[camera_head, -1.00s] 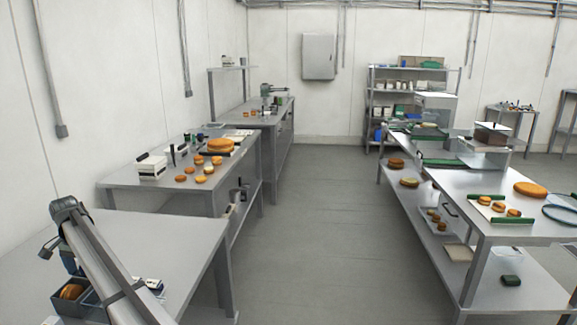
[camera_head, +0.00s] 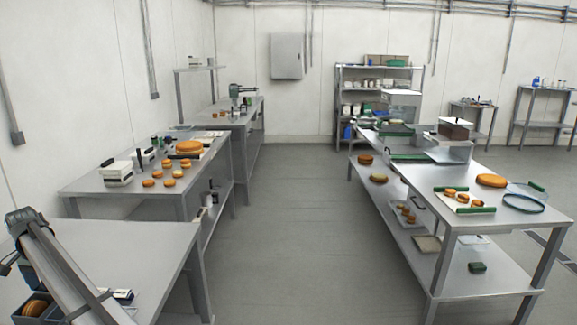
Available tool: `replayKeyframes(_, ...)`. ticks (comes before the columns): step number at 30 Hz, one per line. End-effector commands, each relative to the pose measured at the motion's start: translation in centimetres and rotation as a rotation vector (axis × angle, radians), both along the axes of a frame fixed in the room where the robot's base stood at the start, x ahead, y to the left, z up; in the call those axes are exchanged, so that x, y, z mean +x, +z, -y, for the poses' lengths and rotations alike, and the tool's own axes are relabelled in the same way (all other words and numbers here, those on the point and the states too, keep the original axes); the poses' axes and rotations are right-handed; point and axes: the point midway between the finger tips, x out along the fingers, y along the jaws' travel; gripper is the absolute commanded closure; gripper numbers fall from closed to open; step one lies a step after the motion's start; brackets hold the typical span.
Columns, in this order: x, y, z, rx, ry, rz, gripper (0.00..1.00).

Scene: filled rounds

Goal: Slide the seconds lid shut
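No thing in view is clearly marked as the seconds lid, and I cannot tell which container it belongs to. A dark box (camera_head: 22,318) with brown rounds inside stands at the lower left and is cut off by the picture's bottom edge. It looks open at the top. A raised brown lid or plate (camera_head: 455,122) sits over a metal box (camera_head: 449,149) on the right bench; whether it slides is too small to tell. My gripper is not in view.
A sloping grey metal piece (camera_head: 62,268) stands at the near left table (camera_head: 140,245). The left bench (camera_head: 100,183) and right bench (camera_head: 440,180) hold orange rounds, trays and boxes. A wide grey floor aisle (camera_head: 290,220) between them is clear.

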Motion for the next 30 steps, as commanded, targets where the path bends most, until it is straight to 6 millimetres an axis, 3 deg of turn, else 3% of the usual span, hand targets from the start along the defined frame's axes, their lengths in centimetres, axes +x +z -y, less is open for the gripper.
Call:
replayKeyframes(3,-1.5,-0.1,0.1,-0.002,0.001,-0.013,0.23)
replayKeyframes(30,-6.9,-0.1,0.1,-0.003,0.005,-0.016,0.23)
